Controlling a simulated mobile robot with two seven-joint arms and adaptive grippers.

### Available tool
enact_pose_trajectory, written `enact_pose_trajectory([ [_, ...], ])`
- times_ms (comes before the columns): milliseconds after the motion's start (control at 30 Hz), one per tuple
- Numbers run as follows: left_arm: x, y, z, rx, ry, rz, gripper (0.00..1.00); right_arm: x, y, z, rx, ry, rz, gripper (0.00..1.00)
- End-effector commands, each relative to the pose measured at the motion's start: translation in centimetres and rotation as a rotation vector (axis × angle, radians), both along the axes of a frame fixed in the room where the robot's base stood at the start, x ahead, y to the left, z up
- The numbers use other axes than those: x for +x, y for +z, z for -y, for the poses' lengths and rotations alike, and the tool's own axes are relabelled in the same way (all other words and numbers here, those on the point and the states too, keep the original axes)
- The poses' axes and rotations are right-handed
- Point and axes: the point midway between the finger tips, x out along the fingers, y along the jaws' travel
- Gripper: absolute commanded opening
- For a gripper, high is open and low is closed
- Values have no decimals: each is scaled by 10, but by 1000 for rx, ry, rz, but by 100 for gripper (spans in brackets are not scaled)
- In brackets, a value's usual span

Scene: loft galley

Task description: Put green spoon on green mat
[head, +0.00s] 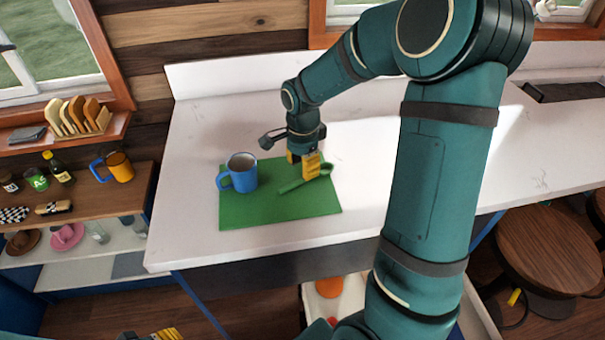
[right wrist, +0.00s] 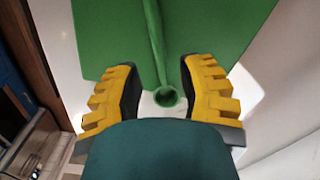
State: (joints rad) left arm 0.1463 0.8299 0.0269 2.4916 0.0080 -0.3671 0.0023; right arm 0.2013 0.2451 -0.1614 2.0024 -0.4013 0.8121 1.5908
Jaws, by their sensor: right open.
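The green spoon (head: 303,181) lies slanted over the right part of the green mat (head: 250,212), its rounded end near the mat's far right edge. In the right wrist view, the spoon (right wrist: 157,45) runs between my fingers, and its rounded end shows against white counter just past the edge of the mat (right wrist: 215,30). My right gripper (head: 304,170) is open, low over the spoon, with its yellow fingers (right wrist: 163,72) on either side and apart from it. Part of my left gripper (head: 150,334) shows at the bottom edge; its jaws are mostly cut off.
A blue mug (head: 239,173) stands on the left part of the mat, close to my right gripper. The white counter (head: 190,210) is clear around the mat. Shelves with an orange mug (head: 117,167) and bottles stand at the left. A wooden stool (head: 545,245) is at the right.

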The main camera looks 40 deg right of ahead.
Motion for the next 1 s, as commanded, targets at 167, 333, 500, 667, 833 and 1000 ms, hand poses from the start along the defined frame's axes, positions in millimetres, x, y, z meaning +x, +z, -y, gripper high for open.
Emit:
enact_pose_trajectory([
  [167,0,4,0,-1,0,0,44,1,40,0,0,-1,4,39],
  [333,0,6,0,-1,0,0,44,0,65,0,0,-1,2,39],
  [500,0,7,0,-1,0,0,44,0,77,0,1,-1,1,39],
  [667,0,7,0,-1,0,0,44,0,78,0,1,-1,-1,39],
  [833,0,7,0,-1,0,0,44,0,78,0,1,-1,-1,39],
  [1000,0,7,0,-1,0,0,44,0,78,0,1,-1,-1,39],
])
